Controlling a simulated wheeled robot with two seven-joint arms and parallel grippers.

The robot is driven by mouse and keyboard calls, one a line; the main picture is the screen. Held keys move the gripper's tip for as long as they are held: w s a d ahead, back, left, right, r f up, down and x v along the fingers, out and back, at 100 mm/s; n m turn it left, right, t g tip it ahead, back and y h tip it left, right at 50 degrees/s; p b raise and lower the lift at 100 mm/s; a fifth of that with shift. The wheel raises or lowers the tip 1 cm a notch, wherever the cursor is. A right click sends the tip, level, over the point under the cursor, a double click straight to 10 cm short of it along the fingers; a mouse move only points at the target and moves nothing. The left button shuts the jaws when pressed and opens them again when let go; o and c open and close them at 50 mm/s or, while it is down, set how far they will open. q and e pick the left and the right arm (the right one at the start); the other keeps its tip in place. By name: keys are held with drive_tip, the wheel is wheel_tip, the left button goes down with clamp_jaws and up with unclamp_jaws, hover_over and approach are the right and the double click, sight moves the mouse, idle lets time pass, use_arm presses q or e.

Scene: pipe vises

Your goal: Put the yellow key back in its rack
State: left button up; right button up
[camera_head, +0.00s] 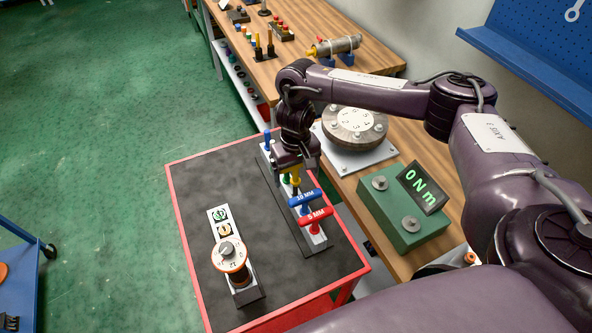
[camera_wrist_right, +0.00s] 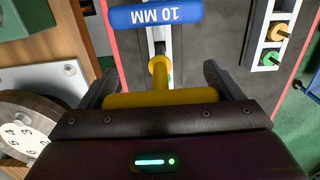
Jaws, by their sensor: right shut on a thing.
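My right gripper (camera_head: 292,166) is shut on the yellow key (camera_head: 296,180) above the rack (camera_head: 320,240) on the cart. In the right wrist view the yellow key (camera_wrist_right: 160,98) has its crossbar handle between the two fingers (camera_wrist_right: 158,84), and its shaft points away from the camera towards the rack strip (camera_wrist_right: 159,36). I cannot tell whether the shaft tip is in a slot. The blue 10 MM key (camera_head: 306,200) and red 5 MM key (camera_head: 314,219) stand in the rack beside it. A blue-handled key (camera_head: 267,138) shows at the far end. My left gripper is not in view.
A green torque box (camera_head: 405,215) reading 0 Nm and a round numbered dial (camera_head: 354,125) sit on the wooden bench to the right. The cart's left side is clear.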

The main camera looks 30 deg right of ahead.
sight(296, 181)
drive_tip(key=shift+f+b, duration=1.65)
drive_tip(key=shift+f, duration=1.95)
idle(1.5)
drive_tip(key=shift+s+f+p, duration=0.15)
drive_tip(key=shift+s+p, duration=0.05)
drive_tip(key=shift+p, duration=0.2)
idle(1.1)
drive_tip(key=o, duration=0.8)
drive_tip(key=shift+o, duration=0.2)
drive_tip(key=shift+w, duration=0.15)
drive_tip(key=shift+r, duration=0.4)
wheel_tip(296, 181, up, 6)
drive_tip(key=shift+w+f, duration=0.15)
drive_tip(key=shift+r+p, duration=0.3)
drive_tip(key=shift+r, duration=0.35)
